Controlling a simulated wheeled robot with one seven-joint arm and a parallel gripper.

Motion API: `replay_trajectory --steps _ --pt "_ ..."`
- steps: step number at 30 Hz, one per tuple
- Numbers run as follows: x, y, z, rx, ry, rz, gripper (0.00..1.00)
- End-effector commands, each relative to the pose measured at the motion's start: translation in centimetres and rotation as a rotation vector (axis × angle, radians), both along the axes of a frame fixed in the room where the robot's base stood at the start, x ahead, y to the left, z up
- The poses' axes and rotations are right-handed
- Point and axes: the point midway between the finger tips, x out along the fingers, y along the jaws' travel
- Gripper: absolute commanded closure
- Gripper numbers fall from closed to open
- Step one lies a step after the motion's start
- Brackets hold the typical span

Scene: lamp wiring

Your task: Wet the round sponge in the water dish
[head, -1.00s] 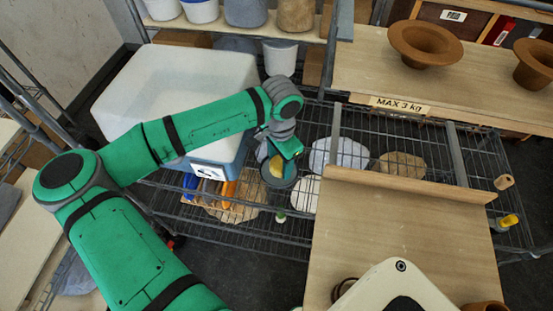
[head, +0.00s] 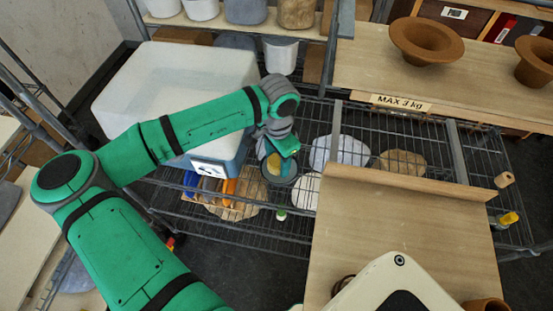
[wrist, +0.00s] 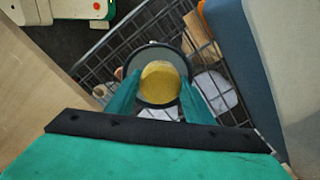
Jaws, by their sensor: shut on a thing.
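The round yellow sponge (head: 273,164) is between the fingers of my gripper (head: 281,154), which is shut on it. In the wrist view the sponge (wrist: 160,83) shows between the two green fingers of my gripper (wrist: 159,94). The dark round water dish (head: 283,181) is directly below and around the sponge; its rim (wrist: 157,46) rings the sponge in the wrist view. I cannot tell how deep the sponge sits in the dish or whether it touches water. My gripper hides part of the dish.
The dish is among wire shelving (head: 240,228). A white and blue cooler box (head: 170,90) stands close left of my gripper. A wooden board with a raised edge (head: 400,230) is on the right. Terracotta pots (head: 427,42) stand on the upper right shelf.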

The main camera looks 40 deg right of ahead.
Motion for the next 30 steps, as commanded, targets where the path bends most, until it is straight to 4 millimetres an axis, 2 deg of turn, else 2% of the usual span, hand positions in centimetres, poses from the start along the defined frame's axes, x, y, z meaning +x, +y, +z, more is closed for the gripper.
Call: replay_trajectory --steps 5,30 --pt "-0.3 -0.49 -0.21 0.0 0.0 -0.01 0.71" --pt "0.01 0.02 -0.75 0.0 0.001 0.001 0.71"
